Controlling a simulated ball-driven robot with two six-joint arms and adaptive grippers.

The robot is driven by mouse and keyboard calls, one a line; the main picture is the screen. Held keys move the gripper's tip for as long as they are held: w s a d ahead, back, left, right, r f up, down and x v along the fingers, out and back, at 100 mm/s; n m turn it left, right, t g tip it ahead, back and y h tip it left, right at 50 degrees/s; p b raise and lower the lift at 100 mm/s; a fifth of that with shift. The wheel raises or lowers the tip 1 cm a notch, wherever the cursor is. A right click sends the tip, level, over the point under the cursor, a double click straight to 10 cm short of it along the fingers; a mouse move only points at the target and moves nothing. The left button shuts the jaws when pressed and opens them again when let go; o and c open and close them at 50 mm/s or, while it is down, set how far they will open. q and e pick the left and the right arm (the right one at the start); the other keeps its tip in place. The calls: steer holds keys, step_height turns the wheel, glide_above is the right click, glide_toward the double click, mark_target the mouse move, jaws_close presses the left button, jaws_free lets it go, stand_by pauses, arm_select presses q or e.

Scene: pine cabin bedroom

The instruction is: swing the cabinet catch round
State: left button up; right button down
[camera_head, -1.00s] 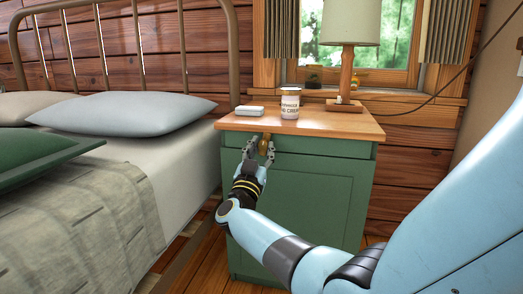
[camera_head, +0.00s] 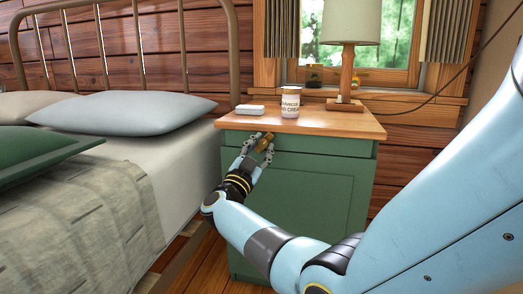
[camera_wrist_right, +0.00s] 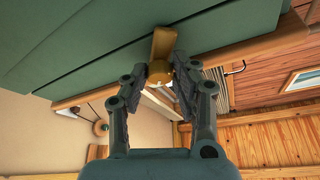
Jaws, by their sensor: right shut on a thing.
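The brass catch (camera_head: 265,142) is on the upper front of the green cabinet (camera_head: 315,205), just under its wooden top. It sits tilted, its upper end leaning to the right in the head view. My right gripper (camera_head: 259,147) is at the catch with a finger on either side, shut on it. In the right wrist view, the catch (camera_wrist_right: 163,44) stands between the two dark fingertips of my right gripper (camera_wrist_right: 164,76), and its wide end sticks out past them against the green front. My left gripper is not in view.
The bed (camera_head: 150,175) is close on the left. A window (camera_head: 398,45) is behind.

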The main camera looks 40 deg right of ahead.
steer(key=m+g, duration=0.1)
steer(key=m, duration=0.2)
steer(key=m+g, duration=0.1)
steer(key=m, duration=0.2)
steer(key=shift+w+a+g, duration=0.1)
steer(key=shift+g, duration=0.3)
steer(key=m+g, duration=0.1)
steer(key=m, duration=0.4)
steer(key=shift+r+g, duration=0.15)
steer(key=shift+g, duration=0.25)
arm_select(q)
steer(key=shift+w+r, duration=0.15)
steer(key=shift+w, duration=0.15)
arm_select(e)
steer(key=shift+m+y, duration=0.4)
steer(key=shift+m, duration=0.1)
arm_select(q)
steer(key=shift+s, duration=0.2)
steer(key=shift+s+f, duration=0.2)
arm_select(e)
steer(key=c, duration=1.1)
jaws_free()
steer(key=shift+o, duration=0.2)
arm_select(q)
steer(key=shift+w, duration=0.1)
arm_select(e)
steer(key=v, duration=0.7)
steer(key=shift+a, duration=0.3)
